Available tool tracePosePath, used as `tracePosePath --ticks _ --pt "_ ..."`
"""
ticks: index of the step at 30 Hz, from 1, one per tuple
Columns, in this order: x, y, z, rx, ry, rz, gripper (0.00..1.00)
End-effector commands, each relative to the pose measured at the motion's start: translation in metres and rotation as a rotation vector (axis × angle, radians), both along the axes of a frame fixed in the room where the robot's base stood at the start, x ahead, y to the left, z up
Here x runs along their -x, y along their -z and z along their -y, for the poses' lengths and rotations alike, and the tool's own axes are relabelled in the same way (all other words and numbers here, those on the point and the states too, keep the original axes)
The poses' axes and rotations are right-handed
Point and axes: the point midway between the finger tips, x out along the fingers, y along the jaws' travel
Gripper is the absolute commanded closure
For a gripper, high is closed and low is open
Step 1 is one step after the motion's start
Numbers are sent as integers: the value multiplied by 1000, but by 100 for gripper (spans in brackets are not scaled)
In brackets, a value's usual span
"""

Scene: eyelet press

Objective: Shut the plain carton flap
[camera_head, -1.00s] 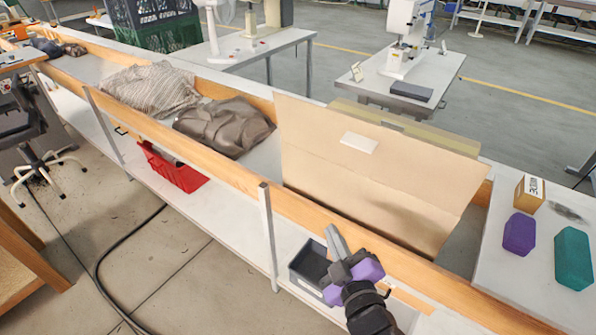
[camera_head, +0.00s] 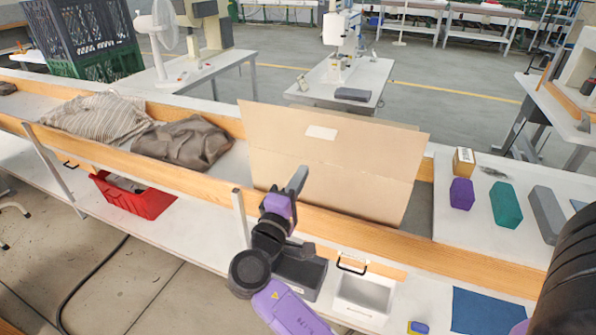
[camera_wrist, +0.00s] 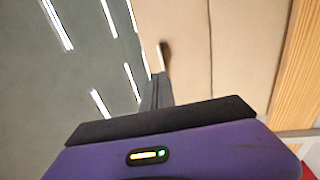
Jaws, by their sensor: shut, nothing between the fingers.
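A tan carton (camera_head: 350,190) sits in the wood-railed channel of the bench. Its broad near flap (camera_head: 290,140) stands up, plain except for a white label (camera_head: 321,132) near the top edge; a crease runs across it lower down. Part of a far flap shows behind its top right edge. My gripper (camera_head: 299,178) is shut and empty, raised in front of the near flap's lower left part. In the wrist view the closed fingers (camera_wrist: 158,90) point along the cardboard (camera_wrist: 225,45), close to its edge. I cannot tell whether they touch it.
Striped cloth (camera_head: 95,115) and a dark brown bag (camera_head: 187,142) lie left of the carton. Purple (camera_head: 462,194) and teal (camera_head: 505,205) blocks stand on the right table. A dark bin (camera_head: 300,275) and white bin (camera_head: 365,294) sit below the near rail (camera_head: 330,222).

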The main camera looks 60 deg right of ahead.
Motion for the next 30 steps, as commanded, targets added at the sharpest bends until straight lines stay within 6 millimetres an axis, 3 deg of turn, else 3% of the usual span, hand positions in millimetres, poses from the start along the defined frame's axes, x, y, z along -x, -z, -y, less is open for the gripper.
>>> tracePosePath --ticks 9,15,21,30 --pt "-5 -14 63 -1 1 0 100" --pt "-7 -19 95 -1 0 1 100" --pt "-9 -20 111 -2 -2 0 100" --pt "-9 -19 114 -2 -3 1 100"
